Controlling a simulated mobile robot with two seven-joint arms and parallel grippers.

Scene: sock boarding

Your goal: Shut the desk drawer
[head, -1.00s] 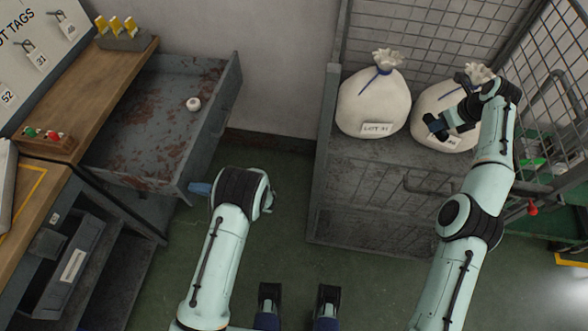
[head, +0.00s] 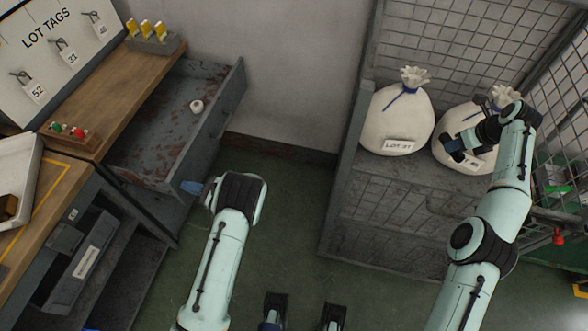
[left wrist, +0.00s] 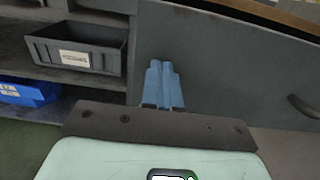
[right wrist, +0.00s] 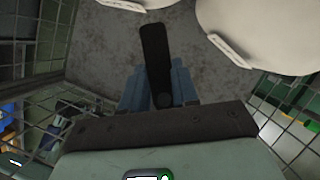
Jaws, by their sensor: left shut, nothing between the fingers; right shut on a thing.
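The desk drawer (head: 150,160), grey with a rusty inside, stands partly open under the wooden desk top. A small white roundish item (head: 196,106) lies in it. Its front panel (left wrist: 225,75) and dark handle (left wrist: 303,107) show in the left wrist view. My left gripper (head: 191,187), with blue fingers, is shut and empty at the near end of the drawer front; I cannot tell whether it touches. In the left wrist view its fingertips (left wrist: 161,64) point at the panel, left of the handle. My right gripper (right wrist: 157,75) is shut on a black bar-like thing (right wrist: 154,45).
Two tied white sacks (head: 398,120) (head: 470,140) stand in the mesh cage cart (head: 350,170) at right, the right one behind my right gripper. A grey bin (left wrist: 78,48) sits on a shelf left of the drawer. Green floor (head: 285,220) is clear between desk and cart.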

